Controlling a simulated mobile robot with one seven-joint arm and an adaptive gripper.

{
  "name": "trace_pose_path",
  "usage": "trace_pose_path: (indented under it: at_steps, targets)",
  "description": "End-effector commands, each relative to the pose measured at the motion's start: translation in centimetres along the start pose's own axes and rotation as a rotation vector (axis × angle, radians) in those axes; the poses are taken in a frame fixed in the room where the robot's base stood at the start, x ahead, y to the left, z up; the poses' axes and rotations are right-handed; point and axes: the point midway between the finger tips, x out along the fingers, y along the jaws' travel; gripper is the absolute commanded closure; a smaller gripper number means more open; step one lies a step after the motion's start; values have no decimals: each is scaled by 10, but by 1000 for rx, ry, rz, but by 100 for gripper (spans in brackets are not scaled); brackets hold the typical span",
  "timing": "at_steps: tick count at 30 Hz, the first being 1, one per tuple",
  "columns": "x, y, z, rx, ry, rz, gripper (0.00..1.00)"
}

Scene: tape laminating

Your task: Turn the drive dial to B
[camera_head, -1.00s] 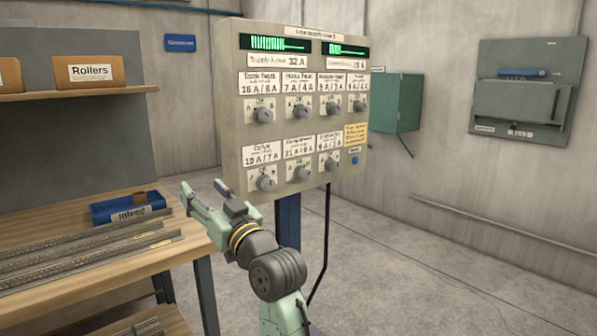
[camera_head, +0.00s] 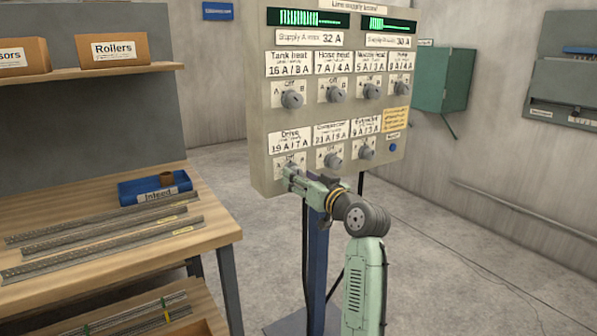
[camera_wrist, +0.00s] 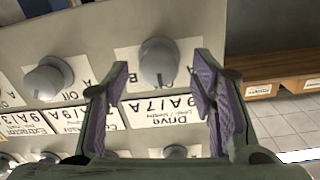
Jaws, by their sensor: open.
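The grey supply panel (camera_head: 262,120) carries two rows of round dials. The drive dial (camera_wrist: 158,62) is the lower-left one, under the Drive label (camera_head: 290,141). In the head view my gripper (camera_head: 289,177) is at this dial and hides much of it. In the wrist view, which shows the panel upside down, my open gripper (camera_wrist: 155,88) has a purple-padded finger on each side, and the dial stands between and just beyond the tips. The fingers are not closed on it. A and B marks show around the dial, but I cannot tell which mark it points to.
The compressor dial (camera_head: 333,160) is close to the right of my gripper in the head view. A workbench (camera_head: 215,222) with metal strips and a blue tray (camera_head: 130,193) stands to the left. The panel's blue post (camera_head: 316,260) is below.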

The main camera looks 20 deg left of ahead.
Motion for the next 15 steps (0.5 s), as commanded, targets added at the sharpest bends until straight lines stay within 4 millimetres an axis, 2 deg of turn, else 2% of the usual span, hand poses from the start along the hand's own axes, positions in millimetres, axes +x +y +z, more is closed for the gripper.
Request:
trace_pose_path:
  at_steps: [6, 15]
  targets:
    - [16, 0, -1, -1, 1, 1, 49]
    - [17, 0, 0, -2, 2, 1, 51]
